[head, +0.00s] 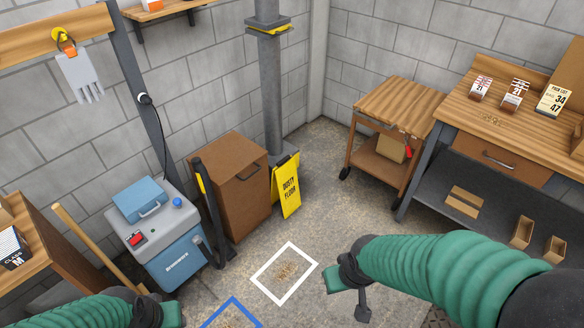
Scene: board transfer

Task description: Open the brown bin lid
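The brown bin (236,200) stands on the floor against the block wall, left of the grey pillar. Its flat brown lid (228,160) lies closed on top, with a small dark handle on the front face just below it. My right gripper (347,288) is in front of the bin and to its right, apart from it, above the floor. My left gripper (172,313) is at the bottom left edge, in front of the blue vacuum and partly cut off. The fingers of both are too unclear to tell open from shut. Neither touches the bin.
A blue-grey vacuum (160,240) with a dark hose (211,205) stands close left of the bin. A yellow floor sign (286,185) stands at its right. A wooden cart (390,135) and a workbench (500,130) are further right. The floor around the white square (306,271) is open.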

